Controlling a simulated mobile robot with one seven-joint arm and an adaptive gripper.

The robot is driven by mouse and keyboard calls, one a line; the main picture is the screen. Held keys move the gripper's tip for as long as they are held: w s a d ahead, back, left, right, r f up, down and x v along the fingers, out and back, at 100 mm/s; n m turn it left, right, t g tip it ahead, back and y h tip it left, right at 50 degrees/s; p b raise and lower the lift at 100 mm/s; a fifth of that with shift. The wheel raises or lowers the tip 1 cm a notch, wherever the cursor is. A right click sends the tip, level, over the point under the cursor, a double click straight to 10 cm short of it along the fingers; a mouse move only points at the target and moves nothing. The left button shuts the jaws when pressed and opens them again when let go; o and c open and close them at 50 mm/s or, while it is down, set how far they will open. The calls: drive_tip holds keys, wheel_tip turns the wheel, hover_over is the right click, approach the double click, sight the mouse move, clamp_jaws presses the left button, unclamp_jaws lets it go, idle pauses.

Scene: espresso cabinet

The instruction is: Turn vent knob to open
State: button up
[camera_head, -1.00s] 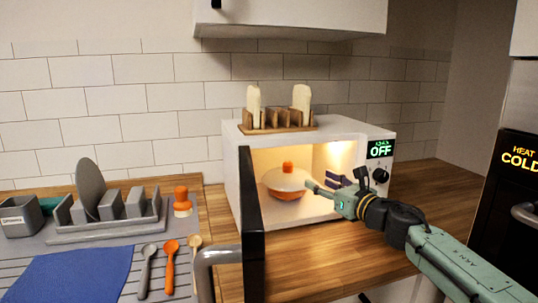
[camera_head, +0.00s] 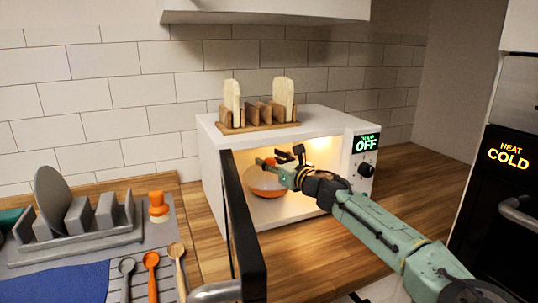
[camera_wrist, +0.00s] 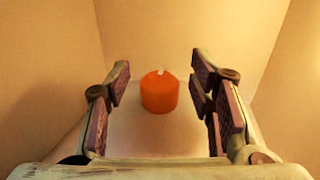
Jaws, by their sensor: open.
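The orange vent knob (camera_wrist: 159,92), with a small white mark on top, sits between the spread fingers in the wrist view. It appears apart from both fingers. My gripper (camera_wrist: 158,82) is open and empty around it. In the head view, my gripper (camera_head: 276,159) reaches inside the lit microwave, above the white and orange lidded dish (camera_head: 264,184). The fingers and wrist cover most of the knob there. Whether the knob stands open or closed cannot be told.
The white microwave (camera_head: 212,170) has its dark door (camera_head: 240,225) swung open at the left. Its walls lie close around my gripper. A wooden rack (camera_head: 262,113) with bread stands on top. A dish rack (camera_head: 75,245) and several spoons lie at the left.

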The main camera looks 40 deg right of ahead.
drive_tip(key=shift+w, duration=0.6)
clamp_jaws()
idle(0.3)
